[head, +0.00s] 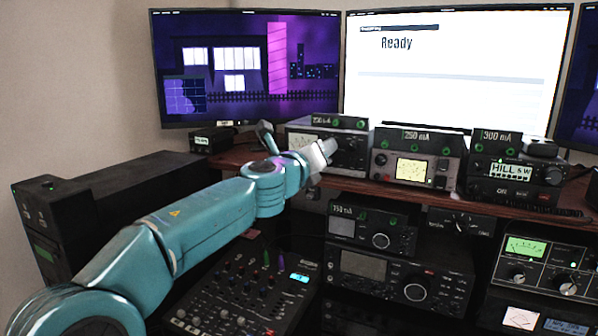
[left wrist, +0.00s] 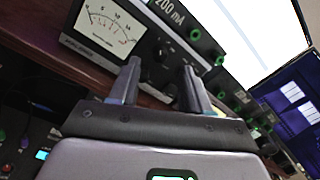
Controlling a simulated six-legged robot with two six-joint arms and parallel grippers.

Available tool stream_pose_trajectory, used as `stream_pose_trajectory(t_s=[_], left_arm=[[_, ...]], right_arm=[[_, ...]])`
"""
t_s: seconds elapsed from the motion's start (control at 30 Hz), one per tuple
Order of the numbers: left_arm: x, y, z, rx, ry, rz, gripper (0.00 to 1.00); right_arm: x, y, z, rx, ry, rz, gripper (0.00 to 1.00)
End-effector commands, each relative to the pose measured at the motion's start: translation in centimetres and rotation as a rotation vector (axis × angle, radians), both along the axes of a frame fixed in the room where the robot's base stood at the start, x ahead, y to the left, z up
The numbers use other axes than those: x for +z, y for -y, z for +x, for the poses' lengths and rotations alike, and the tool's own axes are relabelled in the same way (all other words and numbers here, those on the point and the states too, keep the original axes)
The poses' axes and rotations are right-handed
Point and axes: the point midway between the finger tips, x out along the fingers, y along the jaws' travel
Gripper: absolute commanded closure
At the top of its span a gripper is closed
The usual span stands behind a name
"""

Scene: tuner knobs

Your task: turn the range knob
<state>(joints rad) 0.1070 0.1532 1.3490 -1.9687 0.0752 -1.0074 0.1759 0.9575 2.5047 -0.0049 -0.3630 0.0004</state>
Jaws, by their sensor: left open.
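A dark radio unit (head: 299,140) with a white needle meter stands on the shelf below the left monitor. In the left wrist view its meter face (left wrist: 108,27) shows at the upper left, beside a strip marked 200 mA. Dark knobs (left wrist: 163,50) sit on its front panel, partly hidden between and behind my fingers; I cannot read which is the range knob. My left gripper (head: 325,152) is in front of this unit's right part. In the left wrist view my left gripper (left wrist: 158,82) is open, its fingers pointing at the panel. I cannot tell whether they touch a knob.
A second meter unit (head: 388,168) marked 250 mA and a third unit (head: 497,178) marked 300 mA stand to the right on the wooden shelf (head: 562,208). More radios with knobs fill the rack below. A mixer (head: 228,300) lies under my arm.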

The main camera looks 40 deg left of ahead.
Motion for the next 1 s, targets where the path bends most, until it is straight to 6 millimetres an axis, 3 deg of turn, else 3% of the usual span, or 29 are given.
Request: stream_pose_trajectory(t_s=[0.03, 0.2, 0.43, 0.63, 1.0], left_arm=[[-0.4, 0.3, -1.6, 0.0, 0.004, 0.0, 0.53], [-0.3, 1.2, -6.1, -0.001, 0.003, 0.0, 0.53], [-0.3, 2.2, -10.7, -0.002, 0.001, -0.001, 0.53], [-0.4, 2.5, -12.2, 0.0, 0.0, -0.001, 0.53], [-0.4, 2.5, -12.3, -0.001, -0.001, -0.001, 0.53]], right_arm=[[-1.0, 0.0, 0.0, 0.0, 0.0, 0.0, 0.57], [-1.7, 0.0, 0.0, 0.0, 0.0, 0.0, 0.57], [-1.8, 0.0, 0.0, 0.0, 0.0, 0.0, 0.57], [-1.8, 0.0, 0.0, 0.0, 0.0, 0.0, 0.57], [-1.8, 0.0, 0.0, 0.0, 0.0, 0.0, 0.57]])
